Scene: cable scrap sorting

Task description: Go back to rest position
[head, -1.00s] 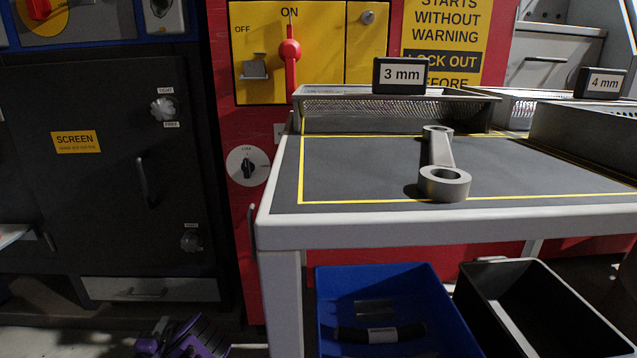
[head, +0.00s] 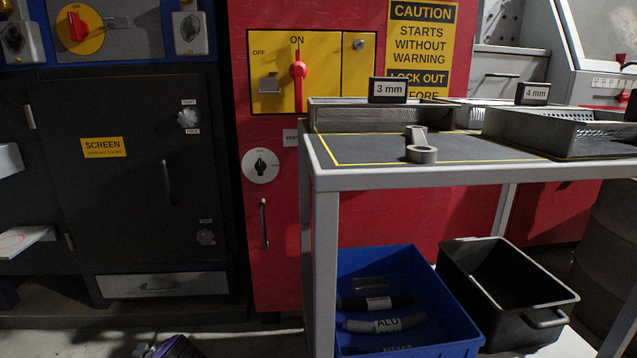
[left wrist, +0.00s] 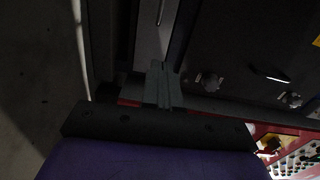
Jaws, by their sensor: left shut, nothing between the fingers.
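My left gripper shows only in part at the bottom edge of the head view (head: 143,350), with its purple wrist beside it. In the left wrist view its fingers (left wrist: 163,86) are together with nothing between them, pointing at the dark cabinet side. It is well apart from the table and the bins. My right gripper is not in view. A grey tool with a ring-shaped end (head: 421,154) lies on the dark top of the table (head: 460,178). A blue bin (head: 400,348) below holds dark and grey cable pieces; one label reads ALU.
A black bin (head: 525,309) stands right of the blue one. Trays marked 3 mm (head: 385,117) and 4 mm (head: 560,130) sit on the table. The red cabinet (head: 280,220) and the dark screen cabinet (head: 120,210) stand behind. The floor at lower left looks clear.

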